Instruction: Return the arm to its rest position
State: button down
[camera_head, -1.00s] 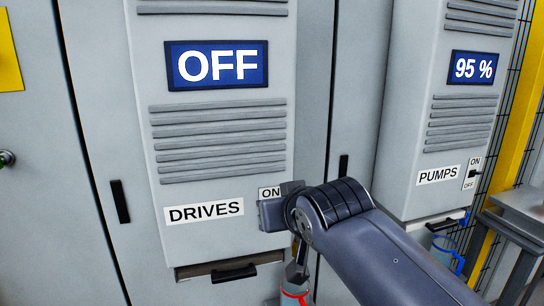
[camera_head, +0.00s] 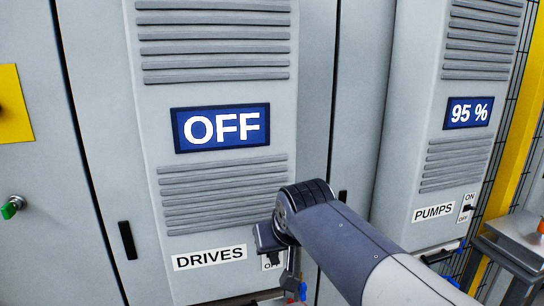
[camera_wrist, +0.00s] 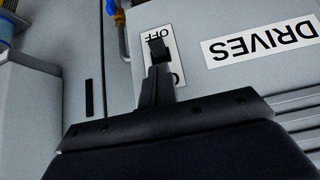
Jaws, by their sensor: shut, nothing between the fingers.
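My gripper (camera_head: 271,255) is in front of the DRIVES switch plate (camera_head: 272,264) in the head view, at the end of my grey arm. In the wrist view its closed dark fingers (camera_wrist: 158,78) point at the plate (camera_wrist: 173,72), which appears upside down. The fingers are shut and hold nothing. The black switch lever (camera_wrist: 158,50) is just beyond the fingertips, near the OFF lettering. I cannot tell whether they touch. The blue DRIVES display (camera_head: 220,127) reads OFF.
The DRIVES label (camera_head: 210,257) is left of the switch. The PUMPS cabinet at right has a display (camera_head: 470,112) reading 95 % and its own switch (camera_head: 467,208). A metal table (camera_head: 515,243) stands at lower right. A black door handle (camera_head: 127,240) is at lower left.

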notch_tip(320, 180, up, 7)
jog(key=s+g+p, duration=0.2)
jog(key=g+p, duration=0.1)
jog(key=p, duration=0.2)
jog(key=shift+d+r+h+p, duration=0.2)
jog(key=shift+d+h+p, duration=0.1)
jog(key=shift+h, duration=0.1)
dwell(0.4)
